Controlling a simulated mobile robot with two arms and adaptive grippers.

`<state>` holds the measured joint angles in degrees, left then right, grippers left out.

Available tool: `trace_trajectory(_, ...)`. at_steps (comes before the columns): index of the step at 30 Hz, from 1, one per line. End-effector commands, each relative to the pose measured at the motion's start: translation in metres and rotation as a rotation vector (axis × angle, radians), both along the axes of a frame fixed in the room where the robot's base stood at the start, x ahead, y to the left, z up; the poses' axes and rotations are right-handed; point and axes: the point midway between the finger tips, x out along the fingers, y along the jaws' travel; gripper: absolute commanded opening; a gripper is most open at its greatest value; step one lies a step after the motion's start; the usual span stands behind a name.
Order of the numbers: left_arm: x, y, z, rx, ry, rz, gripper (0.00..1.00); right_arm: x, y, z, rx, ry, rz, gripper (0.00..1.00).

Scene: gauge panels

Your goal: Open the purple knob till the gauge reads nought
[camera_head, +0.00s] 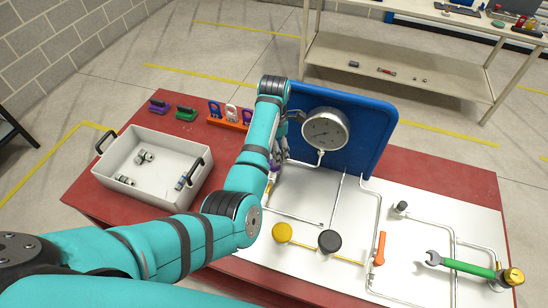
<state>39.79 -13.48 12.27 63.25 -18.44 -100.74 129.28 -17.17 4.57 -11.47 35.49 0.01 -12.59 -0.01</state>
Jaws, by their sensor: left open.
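My right gripper is not in view.
A yellow knob (282,232), a black knob (330,241) and an orange handle (380,249) stand on the white panel with pipes. A green-handled wrench (460,264) lies right. A white bin (150,201) with fittings stands left. Padlocks (231,113) stand behind.

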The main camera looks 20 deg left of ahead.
Motion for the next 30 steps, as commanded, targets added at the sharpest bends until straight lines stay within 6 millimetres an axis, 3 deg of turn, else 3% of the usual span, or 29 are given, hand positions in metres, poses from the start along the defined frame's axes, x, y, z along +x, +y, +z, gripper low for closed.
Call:
trace_trajectory(3,0.001,0.000,0.025,0.000,-0.004,0.002,0.62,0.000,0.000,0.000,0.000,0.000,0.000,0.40)
trace_trajectory(10,0.000,0.000,0.052,0.000,0.000,0.000,0.62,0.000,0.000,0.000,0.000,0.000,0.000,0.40)
trace_trajectory(30,0.000,0.000,0.056,0.001,0.001,0.001,0.62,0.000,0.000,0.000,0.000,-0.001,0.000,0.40)
